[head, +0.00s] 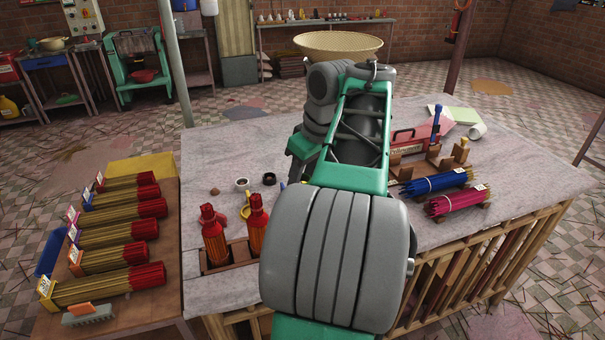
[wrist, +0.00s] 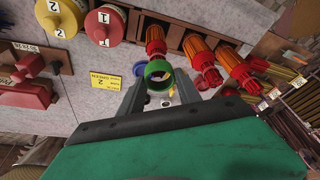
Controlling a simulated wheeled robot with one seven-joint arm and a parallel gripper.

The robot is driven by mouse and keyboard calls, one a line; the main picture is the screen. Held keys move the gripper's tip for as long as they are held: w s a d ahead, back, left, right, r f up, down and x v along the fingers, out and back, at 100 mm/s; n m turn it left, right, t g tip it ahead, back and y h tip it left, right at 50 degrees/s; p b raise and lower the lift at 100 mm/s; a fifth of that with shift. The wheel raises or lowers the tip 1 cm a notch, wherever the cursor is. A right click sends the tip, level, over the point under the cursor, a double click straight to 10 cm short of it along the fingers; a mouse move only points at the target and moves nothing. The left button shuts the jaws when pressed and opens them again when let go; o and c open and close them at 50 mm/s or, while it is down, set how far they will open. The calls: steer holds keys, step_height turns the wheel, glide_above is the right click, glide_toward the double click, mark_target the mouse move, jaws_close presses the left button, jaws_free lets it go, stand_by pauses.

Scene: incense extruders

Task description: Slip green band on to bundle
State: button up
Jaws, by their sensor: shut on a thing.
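My gripper (wrist: 158,82) is shut on the green band (wrist: 151,68), a short green ring held between its two fingertips in the wrist view. Several red-and-orange bundles show beyond it, one at the upper middle (wrist: 155,41) and others to the right (wrist: 204,62). The band appears apart from the bundles, though its exact gap to them is unclear. In the head view two bundles, left (head: 213,240) and right (head: 257,225), stand upright in a wooden holder (head: 238,252). My arm hides the gripper and band there.
In the wrist view, a yellow disc (wrist: 59,16), a red disc (wrist: 106,24) and a yellow card (wrist: 98,82) lie left of the band. In the head view, blue (head: 435,183) and pink (head: 458,201) bundles lie at right.

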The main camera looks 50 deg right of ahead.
steer(key=shift+f+b, duration=0.75)
steer(key=shift+f, duration=0.35)
steer(key=o, duration=0.9)
steer(key=shift+r, duration=0.15)
step_height(320, 180, up, 7)
steer(key=p, duration=0.7)
